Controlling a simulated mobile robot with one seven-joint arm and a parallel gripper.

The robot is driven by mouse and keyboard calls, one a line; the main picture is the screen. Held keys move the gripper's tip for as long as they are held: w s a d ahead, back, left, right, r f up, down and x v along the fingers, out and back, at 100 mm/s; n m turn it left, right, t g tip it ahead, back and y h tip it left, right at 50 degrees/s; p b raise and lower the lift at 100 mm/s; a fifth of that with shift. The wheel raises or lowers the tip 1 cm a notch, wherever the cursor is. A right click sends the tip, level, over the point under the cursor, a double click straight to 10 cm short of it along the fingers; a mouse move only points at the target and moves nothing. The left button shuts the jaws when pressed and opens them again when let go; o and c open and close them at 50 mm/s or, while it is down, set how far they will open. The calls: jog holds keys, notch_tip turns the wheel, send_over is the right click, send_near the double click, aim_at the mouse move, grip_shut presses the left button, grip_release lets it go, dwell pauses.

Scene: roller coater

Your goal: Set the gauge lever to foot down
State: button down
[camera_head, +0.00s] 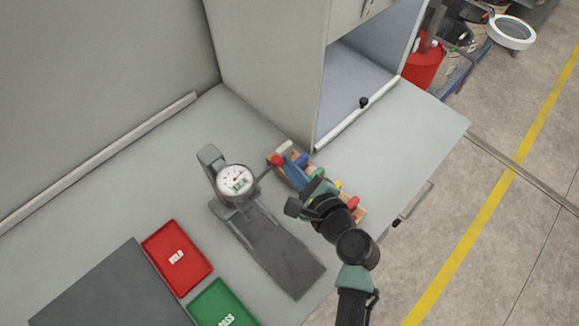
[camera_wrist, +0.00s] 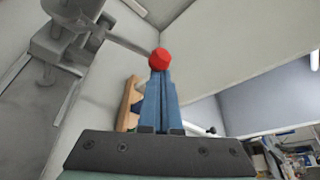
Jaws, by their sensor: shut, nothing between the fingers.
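The dial gauge (camera_head: 236,180) stands on a grey stand with a long flat base (camera_head: 275,252) on the bench. Its lever (camera_wrist: 125,40) is a thin grey rod running from the stand, at upper left in the wrist view, to a red knob (camera_wrist: 159,59). My gripper (camera_wrist: 160,76) has its blue fingers shut with nothing between them. The fingertips overlap the lower edge of the red knob in the wrist view; I cannot tell whether they touch it. In the head view my gripper (camera_head: 287,160) is right of the gauge, above a wooden rack.
The wooden rack (camera_head: 359,213) with coloured pieces lies under my gripper. A red tray (camera_head: 177,257) and a green tray (camera_head: 225,306) lie left of the gauge base. An open cabinet (camera_head: 350,85) with a lowered door panel (camera_head: 415,130) stands behind and right.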

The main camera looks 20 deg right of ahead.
jog(key=shift+s+a+r+n+t+h, duration=0.1)
jog(key=shift+a+r+n+t+h, duration=0.1)
jog(key=shift+r+n, duration=0.4)
jog(key=shift+a+r+n+t+h, duration=0.1)
jog(key=shift+r+n+t, duration=0.1)
jog(key=shift+r+n, duration=0.35)
jog(key=shift+r, duration=0.15)
